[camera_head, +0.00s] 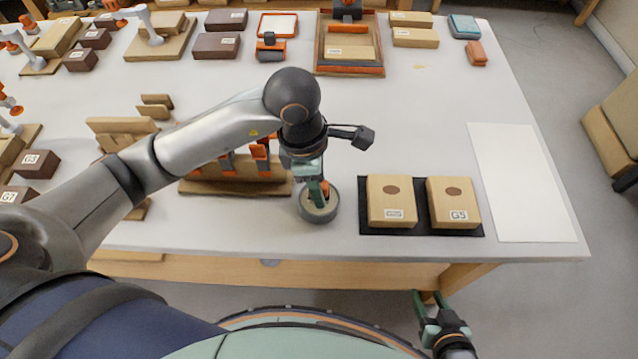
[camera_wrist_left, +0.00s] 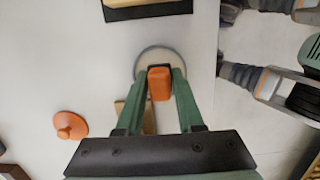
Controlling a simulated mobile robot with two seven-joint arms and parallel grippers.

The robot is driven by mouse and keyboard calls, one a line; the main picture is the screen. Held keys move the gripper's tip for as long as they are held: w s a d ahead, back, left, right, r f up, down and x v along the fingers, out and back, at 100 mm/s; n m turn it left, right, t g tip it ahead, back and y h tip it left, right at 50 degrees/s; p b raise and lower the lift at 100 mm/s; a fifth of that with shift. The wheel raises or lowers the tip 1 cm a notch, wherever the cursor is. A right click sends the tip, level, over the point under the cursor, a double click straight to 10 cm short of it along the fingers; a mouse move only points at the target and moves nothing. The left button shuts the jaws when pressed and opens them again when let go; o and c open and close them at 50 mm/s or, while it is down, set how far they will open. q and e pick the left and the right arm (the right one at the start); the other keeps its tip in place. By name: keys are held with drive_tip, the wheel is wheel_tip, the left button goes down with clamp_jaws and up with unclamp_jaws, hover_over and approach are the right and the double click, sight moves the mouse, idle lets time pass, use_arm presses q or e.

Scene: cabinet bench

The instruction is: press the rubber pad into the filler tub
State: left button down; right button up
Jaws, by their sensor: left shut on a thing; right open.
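The filler tub (camera_head: 318,217) is a round grey tub near the table's front edge; its pale rim also shows in the left wrist view (camera_wrist_left: 145,58). My left gripper (camera_head: 322,190) points down over the tub and is shut on a tool with an orange block (camera_wrist_left: 160,84) and a dark part between the fingers. I take this to be the rubber pad. The fingers hide most of the tub's inside, so I cannot tell whether the pad touches the filler. My right gripper (camera_head: 430,302) is open and empty, in front of the table edge.
A dark mat (camera_head: 421,205) with two wooden blocks (camera_head: 391,201) (camera_head: 453,203) lies right of the tub. A wooden rack (camera_head: 235,187) with orange-handled tools stands left of it. A white sheet (camera_head: 522,182) lies far right. The table behind the mat is clear.

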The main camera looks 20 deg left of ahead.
sight(323, 184)
use_arm(q)
drive_tip(key=shift+r+p, duration=1.75)
drive_tip(key=shift+r, duration=1.35)
drive_tip(key=shift+a, duration=0.1)
drive_tip(key=shift+w+a+r+m+p, duration=0.1)
drive_tip(key=shift+a+r+m+p, duration=0.25)
drive_tip(key=shift+m, duration=0.65)
drive_tip(key=a+r+m+g+y+p, duration=0.1)
drive_tip(key=a+r+m+p, duration=0.3)
drive_tip(key=m, duration=1.5)
drive_tip(key=a+r+g, duration=0.1)
drive_tip(key=a+r, duration=0.2)
drive_tip(key=a, duration=0.1)
drive_tip(key=shift+w+a+r+y, duration=0.15)
drive_tip(key=shift+w+r+y, duration=0.15)
drive_tip(key=shift+w+r, duration=0.1)
